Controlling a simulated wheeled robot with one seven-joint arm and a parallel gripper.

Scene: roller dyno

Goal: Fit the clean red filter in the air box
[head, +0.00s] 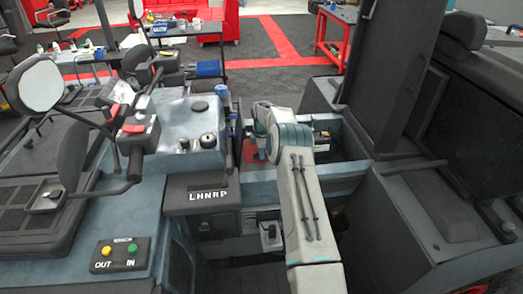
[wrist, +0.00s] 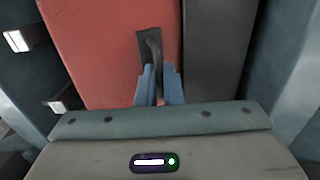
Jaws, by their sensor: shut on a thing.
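The red filter (wrist: 95,45) fills the upper left and middle of the wrist view as a flat red face with a dark pull tab (wrist: 149,42). My gripper (wrist: 158,82) is shut on this tab, its two blue-grey fingers on either side. In the head view a small red patch of the filter (head: 250,153) shows beside my gripper, in the bay behind the gear console. My arm hides most of the gripper there. I cannot clearly make out the air box or tell how far the filter sits in it.
A dark panel (wrist: 222,45) borders the filter on the right, and blue-grey walls stand on both sides. Two pale-ended clips (wrist: 18,40) stick out at the left. In the head view, the console (head: 195,135) lies left of my arm and a dark seat (head: 455,200) right.

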